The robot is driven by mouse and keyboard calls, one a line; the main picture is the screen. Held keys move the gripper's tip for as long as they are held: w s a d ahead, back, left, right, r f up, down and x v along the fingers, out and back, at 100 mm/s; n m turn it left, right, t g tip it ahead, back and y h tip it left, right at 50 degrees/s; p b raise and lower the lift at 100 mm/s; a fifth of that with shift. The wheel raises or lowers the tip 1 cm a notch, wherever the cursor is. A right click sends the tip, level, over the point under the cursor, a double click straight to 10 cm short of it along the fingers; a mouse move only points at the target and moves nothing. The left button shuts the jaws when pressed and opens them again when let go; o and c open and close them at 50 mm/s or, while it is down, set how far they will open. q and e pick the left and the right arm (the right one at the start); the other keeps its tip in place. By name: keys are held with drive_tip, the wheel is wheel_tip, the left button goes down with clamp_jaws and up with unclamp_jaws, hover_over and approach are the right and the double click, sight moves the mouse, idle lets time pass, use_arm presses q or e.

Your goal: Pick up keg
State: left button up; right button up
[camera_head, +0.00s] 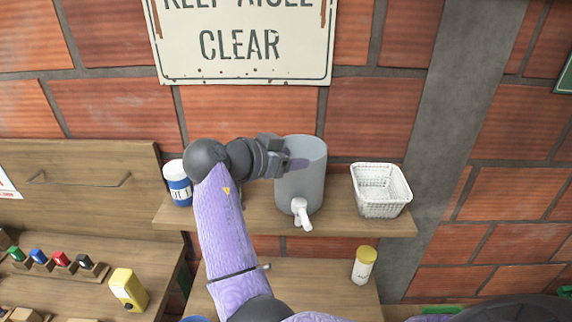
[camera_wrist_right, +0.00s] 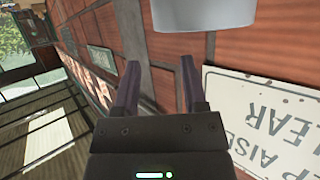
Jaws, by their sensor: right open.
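The keg is a grey cylinder (camera_head: 302,178) with a white tap at its lower front, upright on a wooden wall shelf (camera_head: 350,223). My right gripper (camera_head: 298,164) is at the keg's upper left side in the head view, with one purple finger showing in front of the keg wall. In the right wrist view the two fingers (camera_wrist_right: 160,90) stand apart with nothing between them. The keg's pale grey end (camera_wrist_right: 213,18) shows beyond the right finger at the top. Whether a finger touches the keg cannot be told. My left gripper is not in view.
A white wire basket (camera_head: 381,190) stands right of the keg. A blue-and-white jar (camera_head: 178,184) stands at the shelf's left end. A yellow-capped bottle (camera_head: 363,265) stands on the lower shelf. A sign (camera_head: 243,45) hangs on the brick wall behind.

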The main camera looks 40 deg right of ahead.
sight(315, 161)
drive_tip(key=p+x, duration=0.2)
drive_tip(key=x, duration=0.5)
drive_tip(key=shift+s+d+f, duration=0.15)
drive_tip(key=shift+d+f, duration=0.1)
drive_tip(key=shift+f, duration=0.05)
drive_tip(key=shift+a, duration=0.1)
clamp_jaws()
drive_tip(key=shift+a+f, duration=0.1)
idle(0.7)
